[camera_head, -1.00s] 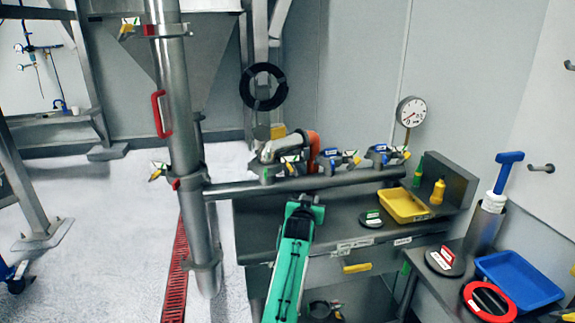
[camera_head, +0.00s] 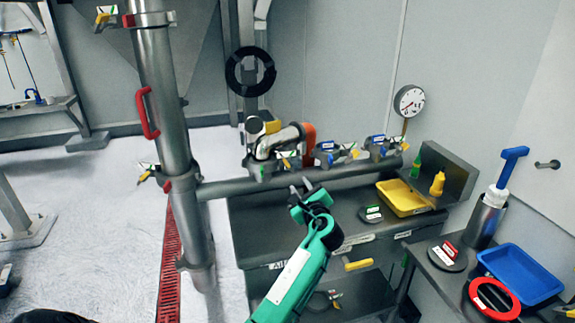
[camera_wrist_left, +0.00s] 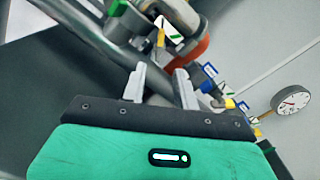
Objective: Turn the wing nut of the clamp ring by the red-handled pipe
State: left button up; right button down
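The upright steel pipe (camera_head: 155,75) with the red handle (camera_head: 147,113) stands at the left in the head view. It carries an upper clamp ring (camera_head: 150,19) with a yellow wing nut (camera_head: 102,20) and a lower clamp ring (camera_head: 168,184) with a yellow-tipped part (camera_head: 143,177) to its left. My left gripper (camera_head: 300,186) is to the right of this pipe, in front of the horizontal pipe (camera_head: 225,189). In the left wrist view its two grey fingers (camera_wrist_left: 160,82) are apart with nothing gripped between them. My right gripper is not in view.
Several small clamps, one with blue parts (camera_head: 326,153), and a pale curved fitting with an orange end (camera_head: 307,135) sit along the horizontal pipe. A yellow tray (camera_head: 425,209) lies on the bench. A blue tray (camera_head: 548,291) is at the right.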

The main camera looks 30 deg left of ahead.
aim_at(290, 168)
pick_arm(q)
jog(key=p+x, duration=0.1)
jog(key=x, duration=1.2)
jog(key=shift+p, duration=0.4)
